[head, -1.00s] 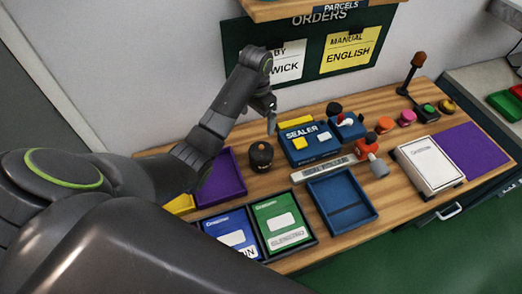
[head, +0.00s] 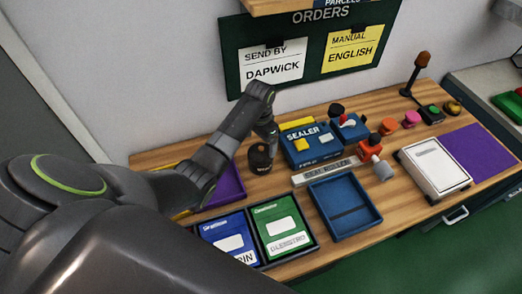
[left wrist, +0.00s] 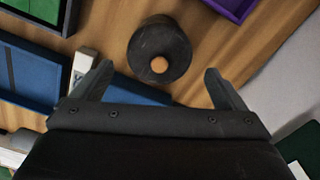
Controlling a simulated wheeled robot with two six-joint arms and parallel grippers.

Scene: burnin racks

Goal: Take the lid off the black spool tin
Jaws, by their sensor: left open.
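The black spool tin (head: 260,162) stands upright on the wooden bench, partly hidden by my left gripper in the head view. In the left wrist view the tin (left wrist: 160,40) is seen from above, with its dark round lid and a small orange-brown knob (left wrist: 159,65). My left gripper (head: 271,141) is just above and beside the tin. In the left wrist view its two fingers (left wrist: 158,68) are spread wide, with the knob between their tips in the picture and nothing held. I cannot tell whether they touch the tin. My right gripper is not in view.
The blue sealer box (head: 312,150) is close right of the tin. A purple tray (head: 232,188) lies to the left. An empty blue tray (head: 345,207) and blue and green boxes (head: 284,228) are in front. The orders board (head: 312,73) is behind.

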